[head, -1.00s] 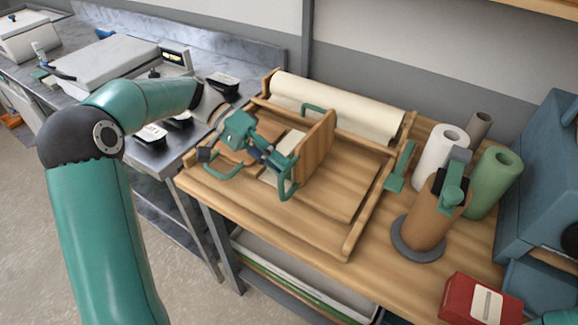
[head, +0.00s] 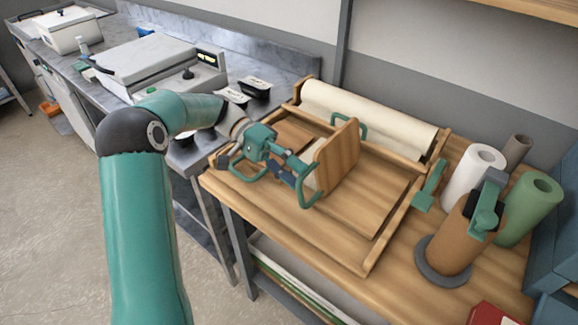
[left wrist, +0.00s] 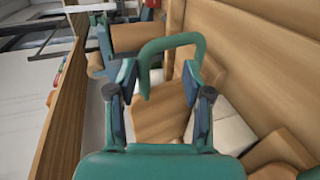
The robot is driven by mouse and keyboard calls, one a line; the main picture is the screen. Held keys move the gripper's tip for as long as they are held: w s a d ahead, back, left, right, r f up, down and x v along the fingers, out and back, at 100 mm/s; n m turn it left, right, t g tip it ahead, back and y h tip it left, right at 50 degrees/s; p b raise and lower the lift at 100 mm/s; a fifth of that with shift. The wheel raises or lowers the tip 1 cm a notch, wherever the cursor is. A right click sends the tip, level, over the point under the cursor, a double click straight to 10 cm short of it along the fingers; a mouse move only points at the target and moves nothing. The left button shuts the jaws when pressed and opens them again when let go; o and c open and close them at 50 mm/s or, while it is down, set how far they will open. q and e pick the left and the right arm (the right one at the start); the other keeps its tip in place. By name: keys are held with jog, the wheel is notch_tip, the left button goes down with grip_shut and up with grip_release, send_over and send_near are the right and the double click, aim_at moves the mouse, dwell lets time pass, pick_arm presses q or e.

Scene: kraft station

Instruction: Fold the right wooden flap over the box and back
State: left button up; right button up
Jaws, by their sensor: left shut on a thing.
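The right wooden flap (head: 338,158) stands raised on the wooden folding board (head: 365,258), leaning to the left. It has a green handle (head: 309,192) at its front and another green handle (head: 361,127) at its back. My left gripper (head: 297,168) is at the front handle, shut on it. In the left wrist view a green handle (left wrist: 170,42) shows between my two fingers. The box (head: 314,180) is a pale patch beside the flap, mostly hidden by the flap and gripper. The left flap (head: 290,134) lies low, with its own green handle (head: 240,174).
A cream paper roll (head: 370,115) lies behind the board. To the right stand a white roll (head: 472,175), a green roll (head: 530,208) and a brown roll (head: 452,240). The board's right half is bare.

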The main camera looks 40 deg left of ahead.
pick_arm(q)
jog(key=shift+f, duration=0.7)
jog(key=shift+s+r, duration=0.1)
jog(key=shift+r+v, duration=0.1)
jog(key=shift+v, duration=1.8)
jog(key=shift+r+v, duration=0.15)
jog(key=shift+v, duration=1.75)
jog(key=shift+d, duration=0.1)
